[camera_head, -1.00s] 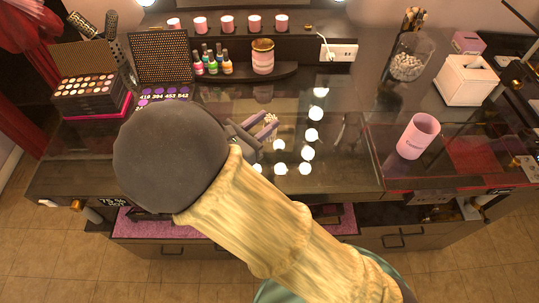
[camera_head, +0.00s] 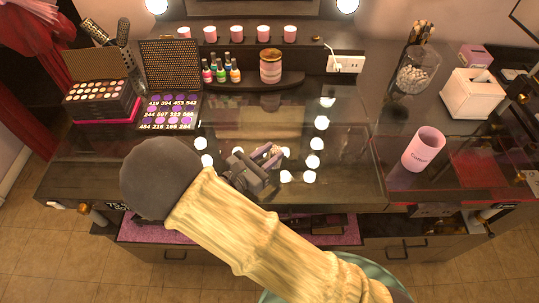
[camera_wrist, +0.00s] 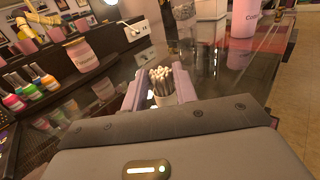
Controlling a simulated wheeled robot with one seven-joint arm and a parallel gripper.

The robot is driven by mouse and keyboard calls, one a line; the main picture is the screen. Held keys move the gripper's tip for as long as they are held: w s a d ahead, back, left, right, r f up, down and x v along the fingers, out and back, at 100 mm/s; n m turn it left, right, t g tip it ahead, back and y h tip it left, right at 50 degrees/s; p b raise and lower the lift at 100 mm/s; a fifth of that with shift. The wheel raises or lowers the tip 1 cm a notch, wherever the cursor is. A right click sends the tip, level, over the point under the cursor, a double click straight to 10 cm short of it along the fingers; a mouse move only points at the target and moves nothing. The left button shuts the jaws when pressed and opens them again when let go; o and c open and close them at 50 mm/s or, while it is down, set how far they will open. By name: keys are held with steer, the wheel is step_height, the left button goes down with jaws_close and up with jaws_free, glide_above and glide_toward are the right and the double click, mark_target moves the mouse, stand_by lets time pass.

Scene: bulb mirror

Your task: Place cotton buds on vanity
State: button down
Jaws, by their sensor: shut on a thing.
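The cotton buds (camera_wrist: 161,78) are a bundle of white-tipped sticks in a small light cup (camera_wrist: 163,99), seen in the wrist view. My gripper (camera_wrist: 161,90) is shut on them, one finger on each side. In the head view my gripper (camera_head: 268,160) shows above the front middle of the dark glossy vanity (camera_head: 345,165), with the bud tips (camera_head: 274,151) between its fingers. The cup's lower part is hidden by my wrist, and I cannot tell whether it touches the vanity top.
A pink cup (camera_head: 423,149) and a white tissue box (camera_head: 472,94) stand on the right. Nail polishes (camera_head: 221,70) and a striped jar (camera_head: 270,66) stand on a rear shelf. Palettes (camera_head: 172,112) lie at left. The top's middle is clear, with bulb reflections.

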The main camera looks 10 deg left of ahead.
steer(key=shift+f, duration=0.6)
steer(key=shift+f, duration=0.15)
steer(key=c, duration=1.1)
jaws_free()
